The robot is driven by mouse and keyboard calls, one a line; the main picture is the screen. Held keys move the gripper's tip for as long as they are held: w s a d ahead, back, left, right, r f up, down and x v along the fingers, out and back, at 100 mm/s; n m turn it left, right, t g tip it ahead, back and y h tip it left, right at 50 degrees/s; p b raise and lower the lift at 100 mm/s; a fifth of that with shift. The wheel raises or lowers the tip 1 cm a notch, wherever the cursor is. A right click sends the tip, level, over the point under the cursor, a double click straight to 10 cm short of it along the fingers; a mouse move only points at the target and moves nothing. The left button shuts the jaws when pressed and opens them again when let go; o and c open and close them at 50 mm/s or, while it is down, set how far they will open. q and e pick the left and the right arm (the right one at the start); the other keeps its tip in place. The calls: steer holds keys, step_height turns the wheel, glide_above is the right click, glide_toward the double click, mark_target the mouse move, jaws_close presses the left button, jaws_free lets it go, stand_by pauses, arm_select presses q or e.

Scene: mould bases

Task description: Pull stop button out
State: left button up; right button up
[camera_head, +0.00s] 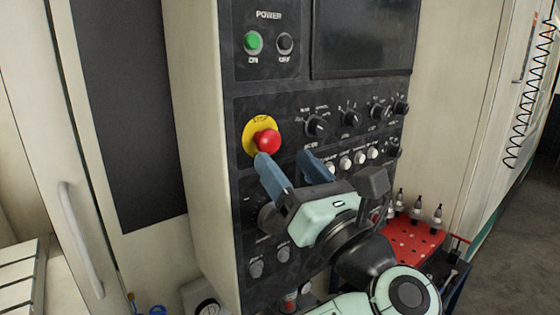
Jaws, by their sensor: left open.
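The red stop button (267,141) sticks out from a round yellow plate (251,131) on the dark control panel of the machine. My left gripper (284,158) is just below and to the right of the button, with its two blue fingers apart and nothing between them. The left fingertip overlaps the lower edge of the button in the picture. I cannot tell whether it touches. My right gripper is not in view.
Green and black power buttons (254,42) sit above, beside a dark screen (363,38). Several knobs (317,125) and white buttons lie right of the stop button. A red tray (408,238) with tool holders stands at lower right. A door handle (80,240) is at left.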

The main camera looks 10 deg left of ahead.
arm_select(q)
steer(key=b+v, duration=0.2)
steer(key=v, duration=0.8)
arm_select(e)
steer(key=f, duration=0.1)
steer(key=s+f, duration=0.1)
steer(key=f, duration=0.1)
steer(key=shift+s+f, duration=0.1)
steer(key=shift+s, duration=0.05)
